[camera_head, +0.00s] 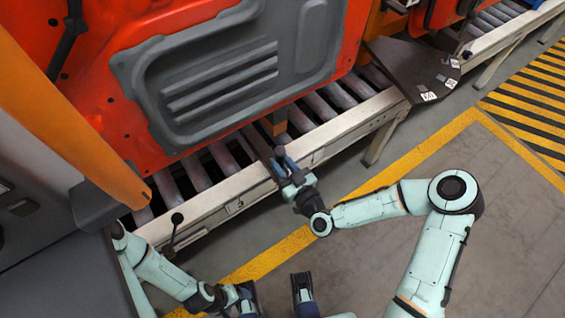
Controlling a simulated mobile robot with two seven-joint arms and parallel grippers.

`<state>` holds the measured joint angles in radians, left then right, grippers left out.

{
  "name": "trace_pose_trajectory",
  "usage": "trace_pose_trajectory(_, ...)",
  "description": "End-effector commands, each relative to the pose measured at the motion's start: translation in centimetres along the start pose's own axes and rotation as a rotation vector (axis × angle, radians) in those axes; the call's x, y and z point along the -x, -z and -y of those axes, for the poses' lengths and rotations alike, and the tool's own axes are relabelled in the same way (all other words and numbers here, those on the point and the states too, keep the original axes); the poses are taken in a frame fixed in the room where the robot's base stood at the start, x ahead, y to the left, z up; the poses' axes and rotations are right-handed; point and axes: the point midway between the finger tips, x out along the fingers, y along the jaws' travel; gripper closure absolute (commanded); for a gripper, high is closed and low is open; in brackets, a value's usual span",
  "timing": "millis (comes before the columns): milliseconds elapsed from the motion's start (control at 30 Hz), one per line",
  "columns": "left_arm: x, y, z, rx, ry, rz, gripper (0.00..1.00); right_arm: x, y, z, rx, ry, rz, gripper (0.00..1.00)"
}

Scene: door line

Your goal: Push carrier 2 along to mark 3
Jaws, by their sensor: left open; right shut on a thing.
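A carrier holds a large red-orange door panel (130,110) with a grey inner trim (225,80) above the roller conveyor (195,172). I cannot read a number on it. My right gripper (281,158) is shut at the conveyor's near rail, on a dark part low on the carrier that its fingers mostly hide. My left gripper (275,291) is open and empty at the bottom edge, over the floor and apart from the carrier.
A dark plate (412,65) with white tags juts out at the right end of this conveyor stretch. Another orange part (440,12) stands beyond it. A dark lever (176,222) rises at the rail's left. Floor with yellow lines (400,170) is clear in front.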

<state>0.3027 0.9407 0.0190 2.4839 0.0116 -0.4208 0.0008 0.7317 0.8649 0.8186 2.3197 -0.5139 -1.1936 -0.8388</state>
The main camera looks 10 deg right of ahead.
Motion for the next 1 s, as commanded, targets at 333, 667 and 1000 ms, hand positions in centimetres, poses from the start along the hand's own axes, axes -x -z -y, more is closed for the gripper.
trace_pose_trajectory(333, -0.2, 0.0, 0.1, 0.0, 0.0, 0.001, 0.25, 0.0, 0.3, 2.6, -0.006, 0.037, -0.005, 0.88)
trace_pose_trajectory(667, -0.4, 0.0, 0.1, 0.0, 0.001, 0.001, 0.25, 0.1, 0.2, 3.9, -0.008, 0.04, -0.003, 0.93)
trace_pose_trajectory(1000, -0.6, 0.0, 0.2, 0.001, 0.001, 0.002, 0.25, 0.0, 0.3, 4.5, -0.005, 0.024, -0.007, 0.93)
